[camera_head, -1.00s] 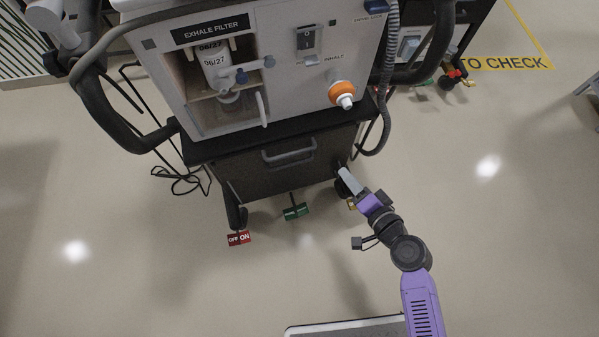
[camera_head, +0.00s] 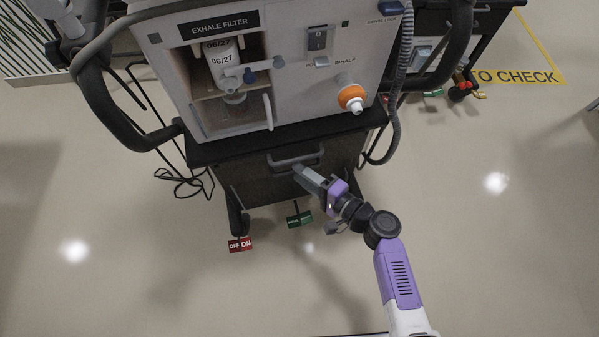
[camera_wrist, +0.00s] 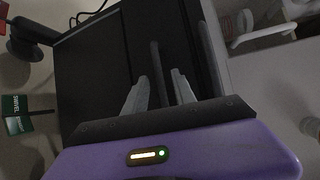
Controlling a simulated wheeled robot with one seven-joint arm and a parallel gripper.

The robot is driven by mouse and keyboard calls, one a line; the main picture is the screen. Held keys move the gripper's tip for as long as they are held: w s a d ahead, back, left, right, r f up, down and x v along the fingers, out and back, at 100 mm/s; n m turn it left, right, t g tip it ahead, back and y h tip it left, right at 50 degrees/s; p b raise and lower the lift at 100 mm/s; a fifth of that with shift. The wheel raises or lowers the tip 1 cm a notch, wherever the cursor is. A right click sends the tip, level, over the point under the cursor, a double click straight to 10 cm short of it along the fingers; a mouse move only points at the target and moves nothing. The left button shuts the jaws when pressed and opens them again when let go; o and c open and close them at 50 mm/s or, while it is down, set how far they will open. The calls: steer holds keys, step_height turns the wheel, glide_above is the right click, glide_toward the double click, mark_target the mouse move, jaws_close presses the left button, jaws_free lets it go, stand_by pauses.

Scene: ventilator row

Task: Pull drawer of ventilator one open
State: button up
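The ventilator's dark drawer (camera_head: 258,189) is below its black top ledge, and its front looks closed. A grey bar handle (camera_head: 290,160) runs across the drawer front. My gripper (camera_head: 301,172) reaches the handle from the lower right in the head view. In the wrist view my gripper (camera_wrist: 160,76) has its two grey fingers apart, one on each side of the handle bar (camera_wrist: 156,58). A gap shows between the bar and the fingers. Whether the fingertips touch the drawer front (camera_wrist: 95,60) cannot be told.
A red OFF/ON tag (camera_head: 240,244) and a green tag (camera_head: 299,219) hang low at the ventilator's base. A corrugated hose (camera_head: 394,125) hangs on its right side. Another unit (camera_head: 430,50) stands at the upper right. The floor in front is clear.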

steer(key=shift+w+a+f, duration=0.1)
steer(key=shift+w+a, duration=0.25)
steer(key=shift+a, duration=0.1)
jaws_close()
stand_by(1.2)
